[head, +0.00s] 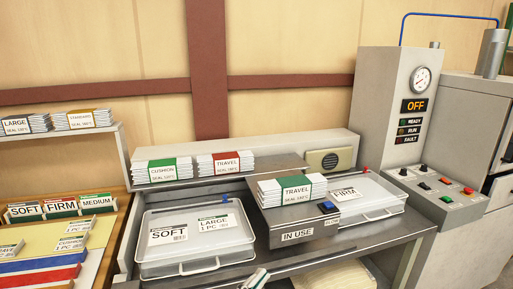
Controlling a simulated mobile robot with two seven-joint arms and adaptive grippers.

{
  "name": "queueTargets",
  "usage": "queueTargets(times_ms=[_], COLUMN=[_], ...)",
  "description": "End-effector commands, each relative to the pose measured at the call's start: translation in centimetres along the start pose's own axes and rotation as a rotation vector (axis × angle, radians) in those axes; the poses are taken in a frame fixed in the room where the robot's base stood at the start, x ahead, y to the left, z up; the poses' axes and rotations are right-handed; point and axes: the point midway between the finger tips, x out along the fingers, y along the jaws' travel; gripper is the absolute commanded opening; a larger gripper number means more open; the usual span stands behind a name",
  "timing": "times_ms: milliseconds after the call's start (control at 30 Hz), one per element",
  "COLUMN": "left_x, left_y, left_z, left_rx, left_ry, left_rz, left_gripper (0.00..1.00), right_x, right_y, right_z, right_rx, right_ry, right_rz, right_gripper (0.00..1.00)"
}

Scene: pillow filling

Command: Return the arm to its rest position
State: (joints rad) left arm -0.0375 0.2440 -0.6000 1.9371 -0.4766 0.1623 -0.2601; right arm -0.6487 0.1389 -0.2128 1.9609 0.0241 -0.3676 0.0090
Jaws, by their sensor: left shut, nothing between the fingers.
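The task names no other object.
A control machine (388,110) reading OFF stands right. A card shelf (60,135) stands left.

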Motion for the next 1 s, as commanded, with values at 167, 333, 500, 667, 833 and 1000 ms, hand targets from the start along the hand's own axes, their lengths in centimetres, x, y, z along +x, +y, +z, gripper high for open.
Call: queueTargets(times_ms=[167,333,500,667,833,1000], left_x=[-8.1,-17.4,-26.3,-31.4,-33.0,-32.9], left_y=[3.6,7.6,11.3,13.3,13.9,13.8], left_z=[9.2,15.1,18.0,18.8,18.9,18.9], left_rx=[-0.262,-0.467,-0.624,-0.704,-0.730,-0.729], left_ry=[-0.350,-0.643,-0.878,-1.003,-1.041,-1.040], left_rz=[-0.009,-0.016,-0.024,-0.030,-0.033,-0.032], left_gripper=[0.00,0.00,0.00,0.00,0.00,0.00], right_x=[0.0,0.0,0.0,0.0,0.0,0.0], right_y=[0.0,0.0,0.0,0.0,0.0,0.0], right_z=[0.0,0.0,0.0,0.0,0.0,0.0], right_rx=[0.000,0.000,-0.001,-0.001,-0.001,-0.001], right_ry=[0.000,0.000,0.000,0.000,0.000,0.001], right_rz=[0.000,0.000,0.000,0.000,0.000,0.000], right_gripper=[0.40,0.40,0.40,0.40,0.40,0.40])
